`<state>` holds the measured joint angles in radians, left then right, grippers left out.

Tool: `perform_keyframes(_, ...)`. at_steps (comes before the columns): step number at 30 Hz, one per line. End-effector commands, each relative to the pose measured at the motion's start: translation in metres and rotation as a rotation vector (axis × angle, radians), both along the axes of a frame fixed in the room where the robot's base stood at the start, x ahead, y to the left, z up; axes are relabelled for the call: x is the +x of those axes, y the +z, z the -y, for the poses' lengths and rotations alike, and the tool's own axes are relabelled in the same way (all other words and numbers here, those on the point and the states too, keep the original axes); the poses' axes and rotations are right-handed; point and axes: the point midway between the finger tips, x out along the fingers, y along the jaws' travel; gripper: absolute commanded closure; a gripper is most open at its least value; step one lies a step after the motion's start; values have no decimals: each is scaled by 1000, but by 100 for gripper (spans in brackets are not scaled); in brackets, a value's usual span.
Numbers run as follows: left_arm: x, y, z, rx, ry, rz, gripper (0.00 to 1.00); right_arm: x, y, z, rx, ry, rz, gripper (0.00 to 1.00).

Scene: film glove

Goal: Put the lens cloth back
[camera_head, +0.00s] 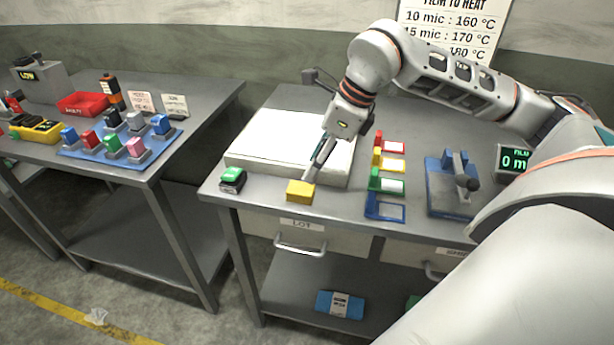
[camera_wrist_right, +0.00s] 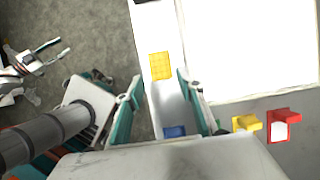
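A small yellow folded pad, which looks like the lens cloth (camera_head: 300,190), lies at the front edge of the right table, before the white light panel (camera_head: 285,137). It shows flat and textured in the right wrist view (camera_wrist_right: 160,66). My right gripper (camera_head: 317,165) is just behind and above it in the head view. In the right wrist view its two fingers (camera_wrist_right: 160,92) are apart with nothing held between them. My left gripper (camera_wrist_right: 62,48) shows at the left of the wrist view, fingers apart, away from the table; the head view does not show it.
Red, yellow, green and blue holders (camera_head: 385,207) stand in a row right of the panel. A blue press (camera_head: 455,190) is further right. A green and black block (camera_head: 232,178) sits left of the yellow pad. The left table holds a blue mat (camera_head: 95,155) with several coloured pieces.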

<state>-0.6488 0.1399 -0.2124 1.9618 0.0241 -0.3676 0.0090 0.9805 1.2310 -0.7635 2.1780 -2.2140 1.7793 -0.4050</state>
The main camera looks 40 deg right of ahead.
Motion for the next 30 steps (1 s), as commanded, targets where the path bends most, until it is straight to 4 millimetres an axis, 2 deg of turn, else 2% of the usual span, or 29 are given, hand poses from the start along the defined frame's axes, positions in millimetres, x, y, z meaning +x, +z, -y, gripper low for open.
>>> perform_keyframes(3,0,2,0,0,0,1,60,-6,22,6,-1,1,5,62)
perform_keyframes(9,1,3,0,0,1,2,60,-12,41,10,-1,1,2,62)
perform_keyframes(30,1,4,0,0,0,3,60,-14,44,12,0,1,0,62)
